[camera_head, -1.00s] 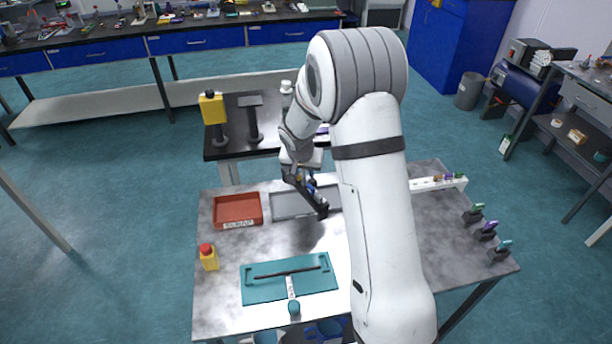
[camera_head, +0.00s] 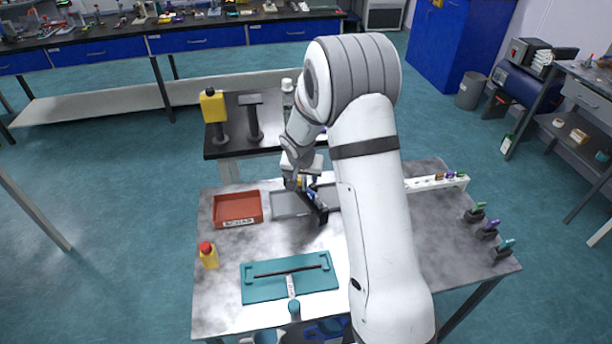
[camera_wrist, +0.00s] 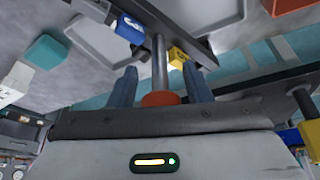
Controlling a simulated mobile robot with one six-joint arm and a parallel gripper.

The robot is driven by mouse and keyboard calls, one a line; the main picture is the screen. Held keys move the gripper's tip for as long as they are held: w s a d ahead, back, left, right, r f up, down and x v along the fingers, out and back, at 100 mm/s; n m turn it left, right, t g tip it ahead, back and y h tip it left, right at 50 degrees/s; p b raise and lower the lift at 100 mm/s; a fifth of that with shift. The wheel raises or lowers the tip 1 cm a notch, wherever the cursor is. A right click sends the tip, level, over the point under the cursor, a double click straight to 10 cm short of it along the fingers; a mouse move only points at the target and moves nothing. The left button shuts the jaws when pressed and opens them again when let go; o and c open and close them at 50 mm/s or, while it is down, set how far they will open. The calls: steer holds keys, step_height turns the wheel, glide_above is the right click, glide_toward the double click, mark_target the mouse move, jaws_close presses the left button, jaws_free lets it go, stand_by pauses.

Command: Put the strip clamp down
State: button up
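The strip clamp (camera_head: 315,209) is a dark bar with blue and yellow blocks. In the wrist view the bar (camera_wrist: 176,27) runs diagonally across the top, joined to a grey post with an orange knob (camera_wrist: 160,98). I cannot tell whether the bar touches the tray or table. My arm hides part of the tray.
A red scrap tray (camera_head: 238,222) lies left of the grey tray. A white rack (camera_head: 432,183) stands at right. The metal table (camera_head: 225,300) is bare between the trays and mat.

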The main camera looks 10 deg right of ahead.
steer(key=shift+o, duration=0.4)
steer(key=shift+r+p, duration=0.6)
steer(key=shift+p, duration=0.15)
steer(key=b+v, duration=0.2)
steer(key=v, duration=0.9)
steer(key=s+d+r+n, duration=0.1)
steer(key=s+r, duration=0.3)
steer(key=s, duration=0.2)
steer(key=s+d+r, duration=0.2)
steer(key=s+r, duration=0.2)
steer(key=s, duration=0.2)
steer(key=s+r+n+g+y, duration=0.1)
steer(key=s+n, duration=0.2)
steer(key=s, duration=1.5)
steer(key=shift+d+r+y, duration=0.2)
steer(key=shift+y, duration=0.2)
steer(key=shift+o, duration=0.2)
steer(key=shift+s, duration=0.15)
